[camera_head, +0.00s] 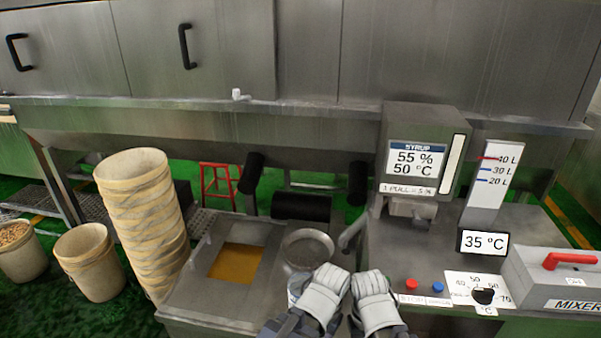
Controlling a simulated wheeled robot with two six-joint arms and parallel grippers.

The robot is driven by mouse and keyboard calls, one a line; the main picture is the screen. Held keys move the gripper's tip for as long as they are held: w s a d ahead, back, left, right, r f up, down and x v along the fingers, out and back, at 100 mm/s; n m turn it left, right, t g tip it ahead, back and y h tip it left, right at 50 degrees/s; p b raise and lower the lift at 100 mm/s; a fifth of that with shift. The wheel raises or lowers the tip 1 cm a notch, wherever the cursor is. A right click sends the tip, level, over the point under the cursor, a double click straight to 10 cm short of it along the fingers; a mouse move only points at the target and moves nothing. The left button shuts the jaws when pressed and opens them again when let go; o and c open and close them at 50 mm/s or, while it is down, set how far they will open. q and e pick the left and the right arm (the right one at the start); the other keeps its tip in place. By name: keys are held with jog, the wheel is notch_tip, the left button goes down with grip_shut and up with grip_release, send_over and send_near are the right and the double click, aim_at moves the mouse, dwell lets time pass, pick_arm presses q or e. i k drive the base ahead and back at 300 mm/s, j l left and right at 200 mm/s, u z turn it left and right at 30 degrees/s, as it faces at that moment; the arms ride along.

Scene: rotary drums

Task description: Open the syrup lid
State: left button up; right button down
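A grey box labelled SYRUP (424,152) stands at the centre right. Its display reads 55 % and 50 °C, and a spout sits below it. I cannot make out a separate lid on it. To the left, a low metal tank (190,288) has a square opening showing amber liquid (235,263). A round metal pan or cover (308,248) lies beside that opening. My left gripper (330,280) and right gripper (368,281) are side by side at the bottom centre, near the tank's right edge. Their fingertips are not clear, and I see nothing held.
A tall stack of beige buckets (145,220) stands left of the tank. A box labelled MIXER with a red handle (570,260) is at the right. The panel (430,270) carries red and blue buttons and a black knob (484,296). A large metal machine spans the back.

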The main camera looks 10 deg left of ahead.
aim_at(195, 292)
jog(key=i+j, duration=0.1)
jog(key=j, duration=0.3)
jog(key=i+j, duration=0.15)
jog(key=j, duration=0.25)
jog(key=i+j, duration=0.1)
jog(key=j, duration=0.3)
jog(key=i+j, duration=0.15)
jog(key=j, duration=0.3)
jog(key=i+j, duration=0.1)
jog(key=j, duration=0.3)
jog(key=i+j, duration=0.15)
jog(key=j, duration=0.25)
jog(key=u, duration=0.05)
